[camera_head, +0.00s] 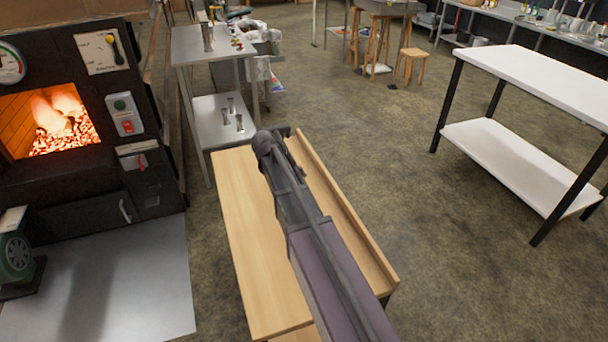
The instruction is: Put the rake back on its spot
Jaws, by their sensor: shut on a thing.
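I cannot make out the rake in the head view. A dark part of my own arm crosses the middle of the view and covers part of the wooden-topped bench (247,235). My gripper cannot be made out, and neither can anything it holds. No spot for the rake can be identified. The black firebox (90,195) stands at the left, with flames and embers glowing in its opening (55,120).
A metal sheet (130,290) covers the floor before the firebox. A steel shelf table (195,48) stands behind the bench. A white two-level table (540,75) is at the right. Wooden stools (411,60) stand at the back. Floor right of the bench is clear.

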